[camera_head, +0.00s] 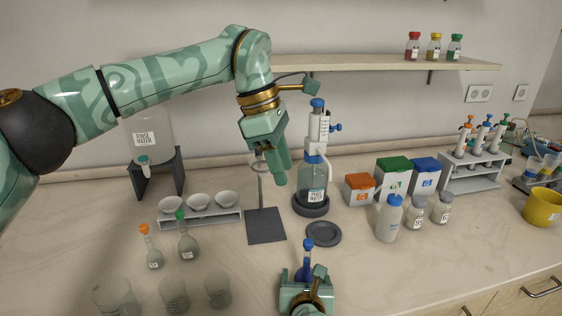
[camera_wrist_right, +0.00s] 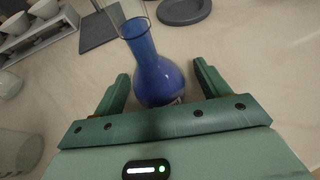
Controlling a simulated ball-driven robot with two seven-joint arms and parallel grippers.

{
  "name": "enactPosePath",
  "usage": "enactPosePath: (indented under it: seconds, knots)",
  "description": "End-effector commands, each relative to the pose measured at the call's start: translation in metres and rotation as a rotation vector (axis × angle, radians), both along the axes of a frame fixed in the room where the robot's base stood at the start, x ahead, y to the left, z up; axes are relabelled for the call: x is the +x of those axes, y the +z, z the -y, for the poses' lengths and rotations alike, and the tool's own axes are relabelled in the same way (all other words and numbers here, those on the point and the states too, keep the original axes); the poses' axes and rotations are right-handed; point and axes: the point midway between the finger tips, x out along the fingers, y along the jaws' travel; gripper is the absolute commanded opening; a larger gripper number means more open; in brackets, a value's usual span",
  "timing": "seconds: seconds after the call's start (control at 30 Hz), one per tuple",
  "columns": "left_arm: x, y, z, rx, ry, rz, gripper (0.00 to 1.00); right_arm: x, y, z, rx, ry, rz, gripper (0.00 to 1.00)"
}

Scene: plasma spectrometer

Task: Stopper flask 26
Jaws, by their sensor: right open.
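A round flask of blue liquid with a narrow neck (camera_wrist_right: 155,75) stands on the bench at the front. In the head view its blue upper part (camera_head: 308,246) shows above my right gripper (camera_head: 306,283). My right gripper also shows in the right wrist view (camera_wrist_right: 160,88), open, with one finger on each side of the flask's bulb and gaps between. The flask's number is not readable. My left gripper (camera_head: 271,170) points down beside the ring stand, high above the bench; its finger gap is unclear. A flask with an orange stopper (camera_head: 152,250) and one with a green stopper (camera_head: 188,240) stand at left.
A ring stand (camera_head: 266,226), a dark round plate (camera_head: 323,234) and a dispenser bottle (camera_head: 312,180) stand behind the blue flask. White bowls on a rack (camera_head: 200,218) and beakers (camera_head: 172,294) are left. Bottles (camera_head: 389,218) and boxes (camera_head: 360,190) stand right. The bench's front right is clear.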

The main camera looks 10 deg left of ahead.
Motion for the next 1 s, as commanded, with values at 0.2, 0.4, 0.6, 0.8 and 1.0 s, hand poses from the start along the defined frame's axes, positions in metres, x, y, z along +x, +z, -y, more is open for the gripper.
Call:
enactPosePath:
  seconds: [0.2, 0.4, 0.6, 0.8, 1.0]
  knots:
    - [-0.001, 0.009, 0.000, 0.000, 0.000, 0.004, 0.40, -0.014, 0.008, 0.000, 0.001, 0.001, 0.001, 0.75]
    - [-0.004, 0.028, 0.000, 0.000, 0.000, 0.014, 0.40, -0.054, 0.025, 0.002, 0.003, 0.001, -0.001, 0.75]
    - [-0.006, 0.042, 0.000, 0.000, 0.000, 0.020, 0.40, -0.100, 0.044, 0.005, 0.003, 0.001, -0.001, 0.75]
    - [-0.007, 0.049, 0.000, 0.000, 0.000, 0.023, 0.40, -0.133, 0.056, 0.007, 0.000, 0.001, -0.001, 0.75]
    - [-0.007, 0.051, 0.000, 0.000, 0.000, 0.023, 0.40, -0.149, 0.062, 0.008, 0.000, 0.000, -0.002, 0.75]
